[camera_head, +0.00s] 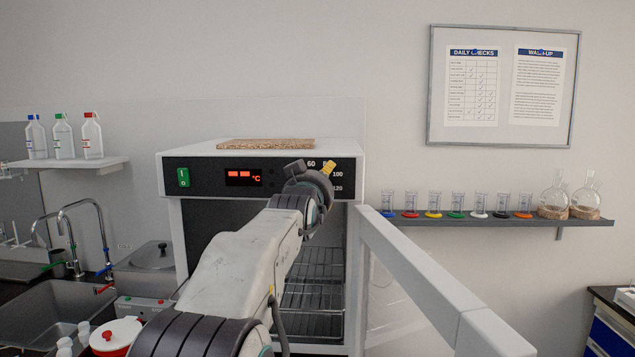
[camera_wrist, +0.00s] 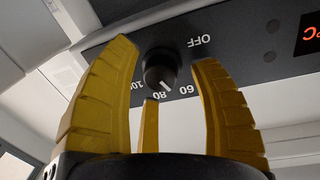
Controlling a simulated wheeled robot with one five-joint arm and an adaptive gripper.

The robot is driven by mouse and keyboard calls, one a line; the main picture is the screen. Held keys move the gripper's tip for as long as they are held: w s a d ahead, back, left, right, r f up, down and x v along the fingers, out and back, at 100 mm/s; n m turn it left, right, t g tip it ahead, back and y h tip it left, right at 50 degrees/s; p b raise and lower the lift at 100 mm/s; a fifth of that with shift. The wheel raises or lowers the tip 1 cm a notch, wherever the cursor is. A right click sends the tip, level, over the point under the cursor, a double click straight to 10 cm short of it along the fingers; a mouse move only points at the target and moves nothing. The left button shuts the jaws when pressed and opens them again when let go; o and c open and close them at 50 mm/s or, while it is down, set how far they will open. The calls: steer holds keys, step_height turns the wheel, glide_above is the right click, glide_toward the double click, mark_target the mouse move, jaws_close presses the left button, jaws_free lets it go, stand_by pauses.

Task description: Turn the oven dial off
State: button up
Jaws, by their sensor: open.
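The oven (camera_head: 263,152) stands ahead with a black control panel on its upper front. In the wrist view, the round black oven dial (camera_wrist: 159,66) shows upside down between my yellow fingers. Its white mark points between 80 and 60, and the OFF label (camera_wrist: 200,41) is at the upper right. My gripper (camera_wrist: 163,54) is open with fingers on either side of the dial and a third below; I cannot tell whether any touches it. In the head view, my gripper (camera_head: 328,167) is at the panel's right part and hides the dial.
The oven's glass door (camera_head: 425,280) stands open to the right of my arm, and wire racks (camera_head: 314,290) show inside. The green power switch (camera_head: 183,177) and red display (camera_head: 243,177) are on the panel's left. A shelf (camera_head: 480,222) with glassware is on the right.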

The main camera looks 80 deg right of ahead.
steer(key=shift+a, duration=0.1)
steer(key=shift+c, duration=0.2)
steer(key=shift+r, duration=0.1)
jaws_close()
